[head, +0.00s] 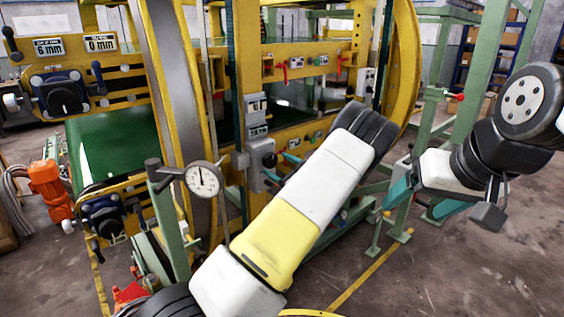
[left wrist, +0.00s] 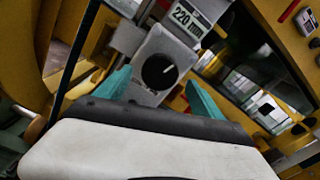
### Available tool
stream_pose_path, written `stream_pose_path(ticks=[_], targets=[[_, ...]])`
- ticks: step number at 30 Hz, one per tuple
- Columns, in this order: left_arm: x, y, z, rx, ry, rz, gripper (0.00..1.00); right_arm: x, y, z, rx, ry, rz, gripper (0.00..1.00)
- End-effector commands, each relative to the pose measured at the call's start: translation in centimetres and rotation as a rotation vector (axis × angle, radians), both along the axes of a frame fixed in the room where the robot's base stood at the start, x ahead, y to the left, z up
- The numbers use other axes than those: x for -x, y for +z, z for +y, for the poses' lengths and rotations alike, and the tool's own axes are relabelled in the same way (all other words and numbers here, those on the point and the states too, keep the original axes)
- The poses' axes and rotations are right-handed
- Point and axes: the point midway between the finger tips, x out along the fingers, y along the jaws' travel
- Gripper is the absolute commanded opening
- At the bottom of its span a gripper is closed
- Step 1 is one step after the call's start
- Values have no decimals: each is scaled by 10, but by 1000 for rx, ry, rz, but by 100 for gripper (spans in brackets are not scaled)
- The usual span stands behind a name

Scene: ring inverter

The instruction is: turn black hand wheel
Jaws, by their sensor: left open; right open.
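A round black hand wheel (head: 262,153) sits on the front of a grey box on the yellow machine. In the left wrist view the black wheel (left wrist: 159,71) is a dark disc with a small pale mark, below a "220 mm" label (left wrist: 187,18). My left gripper (head: 281,168) is open in front of this wheel. Its teal fingers (left wrist: 160,92) show on either side of the wheel, with no visible grip on it. The gap in depth is hard to tell. My right gripper (head: 425,200) is open and empty at the right, away from the machine.
Two other black hand wheels, an upper (head: 64,96) and a lower (head: 104,220), sit on blue housings at the left. A dial gauge (head: 203,179) on a green post (head: 170,230) stands left of my left arm. A green frame (head: 468,110) stands behind my right arm. Open floor (head: 450,270) lies lower right.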

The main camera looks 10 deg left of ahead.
Motion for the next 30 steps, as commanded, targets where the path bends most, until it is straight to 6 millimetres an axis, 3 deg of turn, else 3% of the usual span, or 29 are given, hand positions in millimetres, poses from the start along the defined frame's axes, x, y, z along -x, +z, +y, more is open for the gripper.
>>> stream_pose_path(ticks=[7, 18, 27, 30], targets=[[-20, 0, 26, 2, 1, 0, 78, 0, 0, 0, 0, 0, 0, 78], [-24, 0, 31, 2, -1, 0, 78, 0, 0, 0, 0, 0, 0, 78], [-24, 0, 31, 2, -1, 0, 19, 0, 0, 0, 0, 0, 0, 78], [-24, 0, 31, 1, -1, 1, 15, 0, 0, 0, 0, 0, 0, 78]])
